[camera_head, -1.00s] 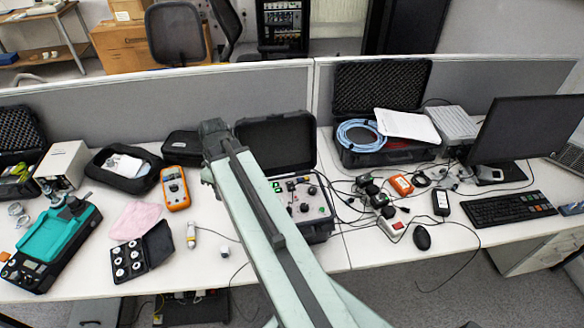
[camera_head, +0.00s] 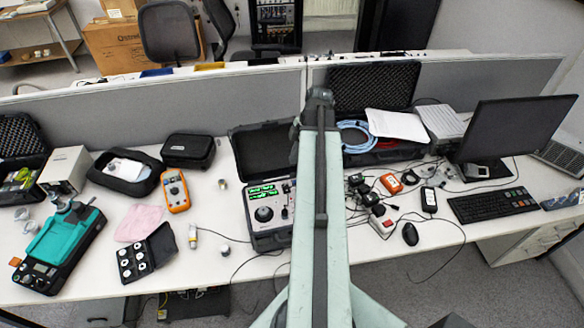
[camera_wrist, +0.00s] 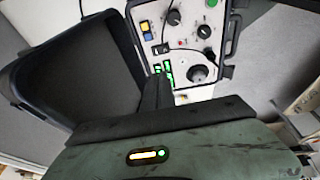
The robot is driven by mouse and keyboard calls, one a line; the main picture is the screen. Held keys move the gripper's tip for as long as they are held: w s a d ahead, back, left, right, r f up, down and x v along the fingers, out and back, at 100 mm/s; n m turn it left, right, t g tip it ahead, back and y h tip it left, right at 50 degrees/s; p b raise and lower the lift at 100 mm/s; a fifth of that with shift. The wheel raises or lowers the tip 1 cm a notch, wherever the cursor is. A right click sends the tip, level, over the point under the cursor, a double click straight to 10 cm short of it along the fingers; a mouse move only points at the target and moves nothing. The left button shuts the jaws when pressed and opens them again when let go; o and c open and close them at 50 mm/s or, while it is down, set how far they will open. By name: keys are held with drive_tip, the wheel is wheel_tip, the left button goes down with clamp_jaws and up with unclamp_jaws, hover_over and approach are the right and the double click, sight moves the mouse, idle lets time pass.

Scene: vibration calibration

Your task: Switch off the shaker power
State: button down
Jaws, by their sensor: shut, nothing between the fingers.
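An open black case (camera_head: 262,155) with a grey control panel (camera_head: 285,213) stands on the desk, its lid raised at the back. The panel has lit green displays (camera_head: 263,191) and a large dark knob (camera_head: 264,214). The wrist view shows the panel upside down, with the knob (camera_wrist: 198,74), green displays (camera_wrist: 163,69), blue and yellow buttons (camera_wrist: 145,30) and a dark switch-like part (camera_wrist: 160,48). I cannot tell which control is the shaker power. My gripper (camera_head: 320,96) is shut and empty, raised right of the lid. Its dark fingers (camera_wrist: 156,92) show in the wrist view.
Right of my arm lie cables, black adapters and a power strip (camera_head: 382,222) with a red part. An orange multimeter (camera_head: 175,190) and a teal-and-black device (camera_head: 62,245) stand left. A grey partition (camera_head: 200,105) runs behind the desk. A monitor (camera_head: 515,128) stands right.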

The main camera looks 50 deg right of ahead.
sight(285, 186)
drive_tip(key=b+x, duration=0.8)
drive_tip(key=d+b+x, duration=0.1)
drive_tip(key=b+x, duration=0.3)
drive_tip(key=x, duration=0.1)
drive_tip(key=shift+s+f, duration=0.15)
drive_tip(key=shift+s, duration=0.1)
drive_tip(key=shift+f, duration=0.1)
drive_tip(key=shift+w+f+b, duration=0.1)
drive_tip(key=shift+f+b, duration=0.3)
drive_tip(key=shift+b, duration=0.15)
drive_tip(key=shift+r, duration=0.25)
